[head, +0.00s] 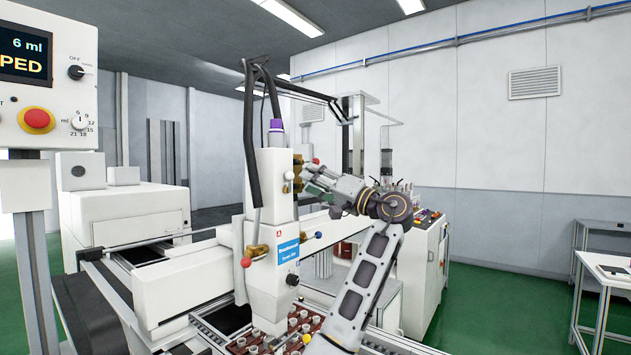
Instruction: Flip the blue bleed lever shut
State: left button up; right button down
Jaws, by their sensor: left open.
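A white dispensing head (272,205) with a blue label stands over the conveyor in the middle of the head view. On its right side, a small lever with a blue knob (318,234) sticks out to the right, below my left gripper. My left gripper (306,175) is open and empty, beside the upper right side of the head near brass fittings (290,176). It is above the blue knob and apart from it. The gripper hides part of the fittings, and whether it touches them cannot be told. My right gripper is not in view.
A control panel with a red stop button (37,120) stands at left. A white cabinet (424,275) is behind my arm.

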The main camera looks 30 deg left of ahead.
pick_arm(q)
jog(key=shift+c, duration=0.2)
grip_shut()
jog(key=shift+f+m, duration=0.1)
jog(key=shift+m, duration=0.4)
jog(key=shift+w+f+m+t+h+p, duration=0.1)
jog(key=shift+f+m+t+h, duration=0.4)
jog(key=shift+m, duration=1.25)
jog(key=shift+w+f+m+t+h+p, duration=0.15)
jog(key=shift+m+t, duration=0.6)
jog(key=shift+m, duration=0.95)
jog(key=shift+s+f+m+t+h+p, duration=0.2)
jog(key=shift+m+t, duration=0.45)
jog(key=shift+m, duration=1.1)
jog(key=shift+w, duration=0.15)
jog(key=shift+o, duration=0.2)
grip_release()
